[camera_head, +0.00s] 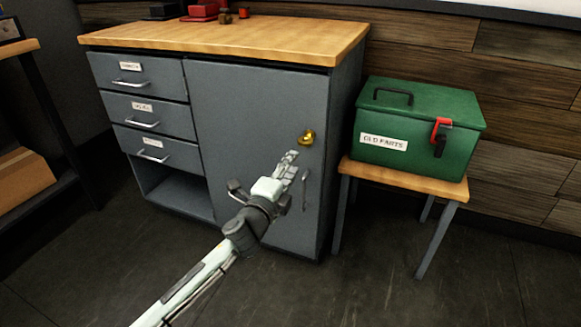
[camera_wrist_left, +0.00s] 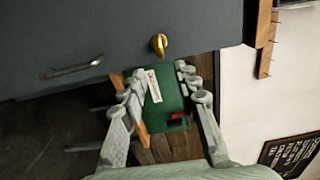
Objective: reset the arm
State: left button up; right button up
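My left gripper (camera_head: 289,161) reaches in from the lower left and is in front of the grey cabinet door, just below a yellow knob (camera_head: 307,137). In the left wrist view the two fingers of this gripper (camera_wrist_left: 161,72) stand apart with nothing held between them. The yellow knob (camera_wrist_left: 159,44) also shows in the left wrist view, beyond the fingertips, on the grey door. The green box (camera_wrist_left: 170,97) appears behind the gap between the fingers. My right gripper is not in view.
A grey cabinet (camera_head: 240,110) with three drawers at its left and a door handle (camera_head: 305,190) stands ahead. A green box (camera_head: 418,118) labelled "OLD PARTS" with a red latch sits on a small wooden table (camera_head: 430,184) at right. The floor in front is clear.

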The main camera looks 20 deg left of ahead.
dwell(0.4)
pick_arm(q)
jog(key=s+a+f+n+g+y+p, duration=0.1)
jog(key=s+a+f+n+g+y, duration=0.15)
jog(key=s+f+n, duration=0.35)
jog(key=s+a+f+n+g+y+p, duration=0.1)
jog(key=s+a+f+n+g+p, duration=0.2)
jog(key=s+f, duration=0.35)
jog(key=s+f+n+g, duration=0.4)
jog(key=s+f, duration=0.1)
jog(key=s, duration=0.6)
jog(key=s+d+f+n+g+h, duration=0.1)
jog(key=s+f+n+g, duration=0.3)
jog(key=s, duration=0.7)
jog(key=shift+f+g+p, duration=0.4)
jog(key=shift+f+g, duration=0.35)
jog(key=shift+f, duration=0.2)
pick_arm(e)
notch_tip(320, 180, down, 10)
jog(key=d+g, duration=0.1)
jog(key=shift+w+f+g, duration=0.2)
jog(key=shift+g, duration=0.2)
pick_arm(q)
jog(key=shift+h, duration=0.25)
